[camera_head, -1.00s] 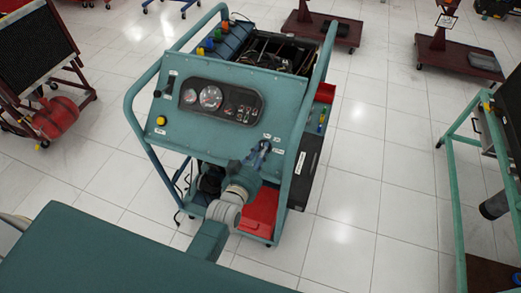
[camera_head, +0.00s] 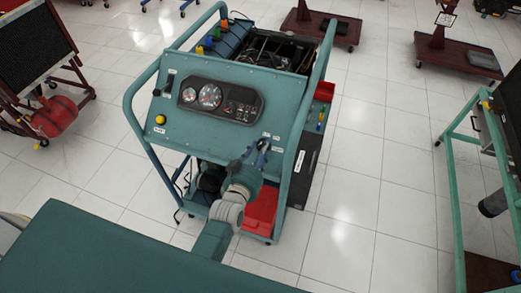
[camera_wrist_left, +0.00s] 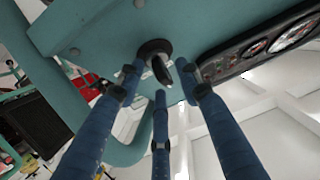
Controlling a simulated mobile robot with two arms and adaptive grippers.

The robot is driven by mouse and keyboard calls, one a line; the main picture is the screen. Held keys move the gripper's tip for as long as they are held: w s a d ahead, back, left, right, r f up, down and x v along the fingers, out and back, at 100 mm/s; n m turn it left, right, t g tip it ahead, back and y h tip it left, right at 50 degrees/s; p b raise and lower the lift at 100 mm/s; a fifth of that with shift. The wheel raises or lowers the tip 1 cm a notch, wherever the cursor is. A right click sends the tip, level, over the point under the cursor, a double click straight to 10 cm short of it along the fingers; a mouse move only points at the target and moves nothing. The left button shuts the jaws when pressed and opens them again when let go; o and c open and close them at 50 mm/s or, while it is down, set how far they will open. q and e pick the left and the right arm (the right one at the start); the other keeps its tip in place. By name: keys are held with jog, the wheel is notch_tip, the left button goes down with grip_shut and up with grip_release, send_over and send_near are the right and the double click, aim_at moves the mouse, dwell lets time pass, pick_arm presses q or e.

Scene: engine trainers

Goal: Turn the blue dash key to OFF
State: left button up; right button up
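The teal engine trainer (camera_head: 205,132) stands in the middle of the head view, its sloped dash facing me. My left gripper (camera_head: 261,152) is at the dash's lower right corner and hides the switch there. In the left wrist view a key switch with a dark round collar and a dark key (camera_wrist_left: 162,70) sticks out of the teal panel. The blue fingers of my left gripper (camera_wrist_left: 160,78) are spread around the key, with gaps visible on both sides. The key looks black here, and its setting cannot be read. My right gripper is not in view.
The gauge cluster (camera_head: 220,103) is on the dash, with a yellow button (camera_head: 160,119) to its left. Small white labels (camera_head: 266,134) near the gripper are too small to read. Teal frame rails (camera_head: 300,120) flank the dash.

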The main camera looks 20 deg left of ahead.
pick_arm(q)
jog(key=shift+s, duration=0.1)
jog(key=v, duration=1.1)
jog(key=shift+s, duration=0.4)
jog(key=shift+r, duration=0.1)
jog(key=s+d+f+g+b, duration=0.15)
jog(key=s+f, duration=0.25)
jog(key=f, duration=0.7)
jog(key=s+f+m+g+h+b, duration=0.1)
jog(key=s+f+g, duration=0.25)
jog(key=f, duration=0.65)
jog(key=s+d+f+g+b, duration=0.15)
jog(key=s+f, duration=0.25)
jog(key=f, duration=0.7)
jog(key=s+a+f+g+b, duration=0.1)
jog(key=s+a+f+g, duration=0.1)
jog(key=s+f, duration=0.4)
jog(key=s+a+f+g+b, duration=0.1)
jog(key=s+a+f+g, duration=0.2)
jog(key=s+f, duration=0.4)
jog(key=s+a+f+m+g+y+b, duration=0.1)
jog(key=s+a+f+g, duration=0.2)
jog(key=s+f, duration=0.4)
jog(key=s+a, duration=0.1)
jog(key=s, duration=0.5)
jog(key=shift+a+f, duration=0.2)
jog(key=shift+a, duration=0.1)
jog(key=shift+s, duration=0.1)
